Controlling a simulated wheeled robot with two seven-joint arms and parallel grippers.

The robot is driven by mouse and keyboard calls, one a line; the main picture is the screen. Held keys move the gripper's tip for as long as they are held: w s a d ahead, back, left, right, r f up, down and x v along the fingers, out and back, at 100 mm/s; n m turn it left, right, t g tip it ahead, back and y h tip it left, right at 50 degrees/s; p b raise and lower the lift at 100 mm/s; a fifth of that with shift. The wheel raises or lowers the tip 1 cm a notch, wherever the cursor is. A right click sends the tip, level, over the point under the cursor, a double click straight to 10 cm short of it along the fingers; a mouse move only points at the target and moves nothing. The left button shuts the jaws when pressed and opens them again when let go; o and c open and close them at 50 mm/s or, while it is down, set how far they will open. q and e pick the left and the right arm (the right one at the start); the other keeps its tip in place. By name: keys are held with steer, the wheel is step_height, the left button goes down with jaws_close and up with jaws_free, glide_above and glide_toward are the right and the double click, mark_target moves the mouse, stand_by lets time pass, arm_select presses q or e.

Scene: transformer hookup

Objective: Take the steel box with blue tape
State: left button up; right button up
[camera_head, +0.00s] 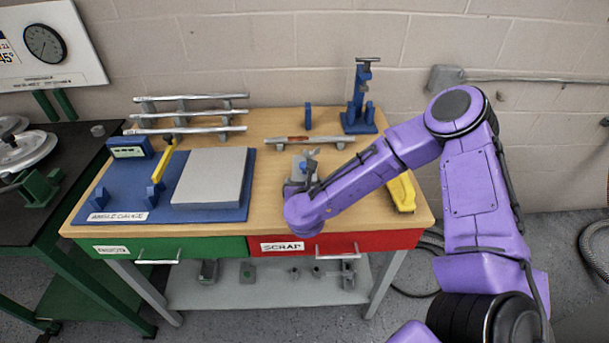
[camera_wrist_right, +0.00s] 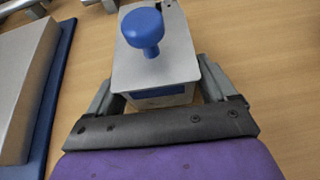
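A small steel box (camera_wrist_right: 178,62) with a blue knob (camera_wrist_right: 143,28) on its lid fills the top middle of the right wrist view. A blue strip (camera_wrist_right: 158,93) shows on its near face. My right gripper (camera_wrist_right: 157,88) has one finger on each side of the box. I cannot tell whether both fingers press on it. In the head view the box (camera_head: 297,170) stands on the wooden bench, partly hidden by my right gripper (camera_head: 303,178). My left gripper is not in view.
A grey plate (camera_head: 210,178) lies on a blue angle gauge base (camera_head: 122,195) to the left. Metal bars on a rack (camera_head: 190,114) and a blue stand (camera_head: 360,100) are behind. A yellow object (camera_head: 402,194) lies right of my forearm. Green and red drawers (camera_head: 378,242) are below.

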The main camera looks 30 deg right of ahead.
mark_target(304, 163)
steer(key=c, duration=0.8)
steer(key=shift+r+p, duration=2.25)
steer(key=shift+r, duration=1.3)
